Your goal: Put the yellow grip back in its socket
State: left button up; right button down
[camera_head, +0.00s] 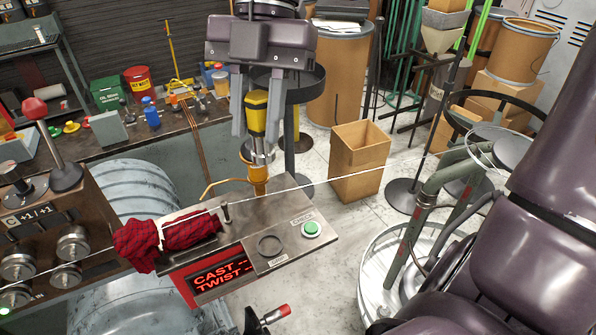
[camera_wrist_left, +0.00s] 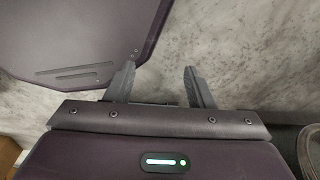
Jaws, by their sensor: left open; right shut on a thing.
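The yellow grip (camera_head: 257,108) hangs upright between the fingers of my right gripper (camera_head: 256,137) in the head view. My right gripper is shut on it. A metal end shows below the grip, just above a yellow-orange cylindrical holder (camera_head: 258,180) at the back edge of the control panel. This holder looks like the socket. The metal end lines up closely with it, but I cannot tell whether they touch. My left gripper (camera_wrist_left: 159,68) is open and empty in the left wrist view, with bare grey floor beyond it.
The control panel (camera_head: 262,218) has a green button (camera_head: 311,229) and a red cloth (camera_head: 165,236) at its left end. A thin pale line crosses over the panel. A workbench (camera_head: 150,140) stands behind left. A cardboard box (camera_head: 359,160) stands behind right.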

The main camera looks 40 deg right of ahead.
aim_at(255, 154)
jog(key=f+b, duration=0.1)
jog(key=f, duration=0.2)
jog(key=a+f+b, duration=0.1)
jog(key=f+b, duration=0.1)
jog(key=f, duration=0.1)
jog(key=shift+a+f, duration=0.1)
jog(key=shift+f, duration=0.1)
jog(key=f, duration=1.2)
jog(key=shift+d+f, duration=0.15)
jog(key=shift+d, duration=0.1)
jog(key=shift+w+d+f, duration=0.1)
jog(key=shift+f, duration=0.3)
pick_arm(q)
jog(key=f, duration=0.1)
jog(key=a+f, duration=0.1)
jog(key=f, duration=0.1)
jog(key=shift+s+f, duration=0.15)
jog(key=shift+f, duration=0.05)
